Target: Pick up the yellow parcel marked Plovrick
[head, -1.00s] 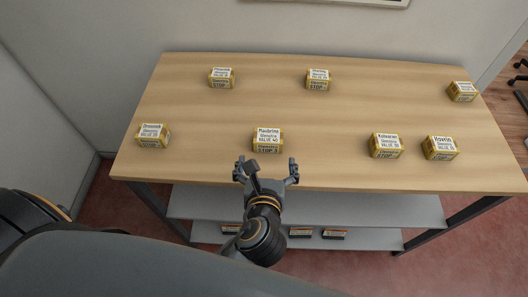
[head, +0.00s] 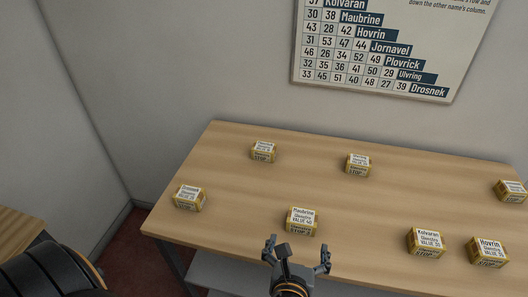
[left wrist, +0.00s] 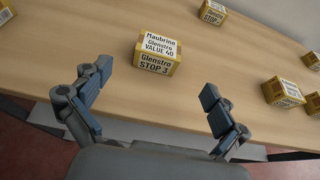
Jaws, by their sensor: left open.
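Several small yellow parcels with white labels stand on the wooden table. The one in front of my left gripper (head: 296,256) reads Maubrine (head: 303,221), Glenstro, value 40, stop 3; it also shows in the left wrist view (left wrist: 158,55). Front right parcels read Kolvaran (head: 426,242) and Hovrin (head: 487,251). The front left parcel (head: 190,197), back left parcel (head: 263,151), back middle parcel (head: 357,164) and far right parcel (head: 511,190) have labels too small to read surely. I can read Plovrick on no parcel. My left gripper is open and empty at the front edge, apart from the Maubrine parcel.
The table (head: 250,200) has clear wood between the parcels. A wall chart (head: 390,45) above it lists names, Plovrick among them, beside a triangle of numbers. A grey shelf (head: 225,275) lies below the tabletop. Another wooden surface (head: 18,232) shows at the left.

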